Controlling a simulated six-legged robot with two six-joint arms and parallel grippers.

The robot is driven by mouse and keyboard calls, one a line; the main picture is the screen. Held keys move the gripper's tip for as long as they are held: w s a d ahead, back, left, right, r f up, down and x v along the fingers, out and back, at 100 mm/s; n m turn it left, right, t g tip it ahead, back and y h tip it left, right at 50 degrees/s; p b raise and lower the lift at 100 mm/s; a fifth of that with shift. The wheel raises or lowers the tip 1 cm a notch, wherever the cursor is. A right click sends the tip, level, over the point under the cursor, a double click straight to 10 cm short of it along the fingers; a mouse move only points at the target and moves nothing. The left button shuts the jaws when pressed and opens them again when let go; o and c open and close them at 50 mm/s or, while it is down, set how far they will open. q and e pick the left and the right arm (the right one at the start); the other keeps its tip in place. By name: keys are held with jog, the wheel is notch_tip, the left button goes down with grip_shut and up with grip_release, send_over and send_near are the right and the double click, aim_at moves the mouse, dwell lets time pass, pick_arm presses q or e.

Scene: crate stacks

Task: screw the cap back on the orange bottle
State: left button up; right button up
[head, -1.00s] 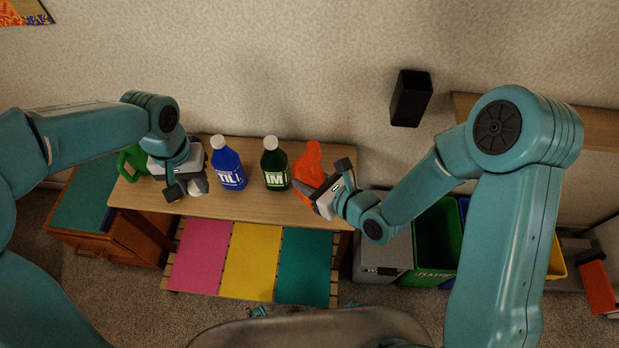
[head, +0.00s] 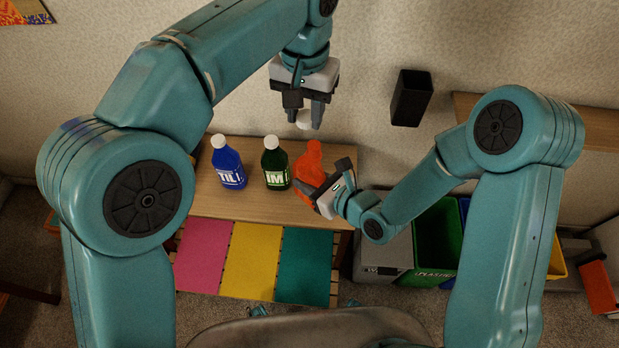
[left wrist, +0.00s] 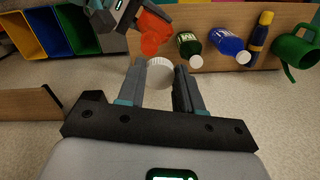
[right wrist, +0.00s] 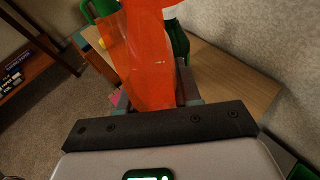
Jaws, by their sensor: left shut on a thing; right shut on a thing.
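The orange bottle (head: 308,163) stands uncapped at the right end of the wooden shelf top. My right gripper (head: 320,190) is shut on its body from the right; the bottle fills the middle of the right wrist view (right wrist: 150,60). My left gripper (head: 303,108) is shut on a white cap (head: 304,119) and holds it in the air above and behind the bottle in the head view. In the left wrist view the ribbed white cap (left wrist: 160,72) sits between the fingertips, with the orange bottle (left wrist: 152,32) apart from it, beyond and slightly left.
A blue bottle (head: 228,165) and a dark green bottle (head: 275,165), both white-capped, stand left of the orange one. A green watering can (left wrist: 297,46) and a blue-yellow bottle (left wrist: 259,38) show in the left wrist view. A black box (head: 410,97) is on the wall.

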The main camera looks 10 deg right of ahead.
aim_at(313, 147)
pick_arm(q)
jog(key=shift+s+d+r, duration=0.1)
jog(key=shift+s+d, duration=0.35)
jog(key=shift+d, duration=0.25)
jog(key=shift+f, duration=2.05)
jog(key=shift+f, duration=0.85)
jog(key=shift+f, duration=0.6)
jog(key=shift+m, duration=0.3)
